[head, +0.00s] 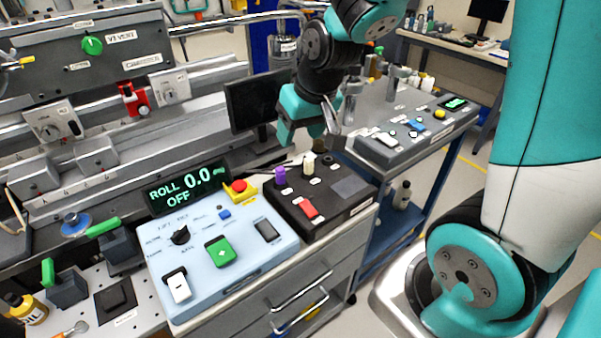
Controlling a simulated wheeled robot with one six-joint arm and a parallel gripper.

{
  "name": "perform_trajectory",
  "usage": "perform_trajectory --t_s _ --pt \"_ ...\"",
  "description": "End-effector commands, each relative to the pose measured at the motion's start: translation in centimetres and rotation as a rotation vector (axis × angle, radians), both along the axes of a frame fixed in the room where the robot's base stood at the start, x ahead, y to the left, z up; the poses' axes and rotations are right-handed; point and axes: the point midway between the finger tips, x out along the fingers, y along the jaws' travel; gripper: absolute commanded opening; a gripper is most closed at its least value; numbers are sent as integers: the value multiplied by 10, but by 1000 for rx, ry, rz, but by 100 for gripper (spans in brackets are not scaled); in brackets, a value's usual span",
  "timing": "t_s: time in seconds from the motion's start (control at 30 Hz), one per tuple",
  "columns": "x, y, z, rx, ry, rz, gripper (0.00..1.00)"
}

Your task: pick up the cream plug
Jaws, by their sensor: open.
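The cream plug (308,163) stands upright at the back of a black box (336,212), right of a purple plug (280,176). My gripper (312,135) hangs above and slightly behind the cream plug in this view. Its jaws are open and nothing shows between them. A gap appears between the gripper and the plug's top, though the depth is hard to judge.
A dark monitor (258,101) stands behind my gripper. A grey console (400,152) lies to the right.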

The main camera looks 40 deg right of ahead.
Motion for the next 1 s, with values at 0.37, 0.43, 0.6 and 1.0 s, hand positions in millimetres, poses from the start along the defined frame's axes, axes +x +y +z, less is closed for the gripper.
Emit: perform_trajectory --t_s 0.37,0.43,0.6,1.0 --pt "45 -87 -66 -113 -46 -231 57" --pt "51 -88 -81 -111 -44 -229 57" --pt "65 -91 -115 -111 -45 -227 57" --pt "82 -95 -153 -111 -50 -226 57"
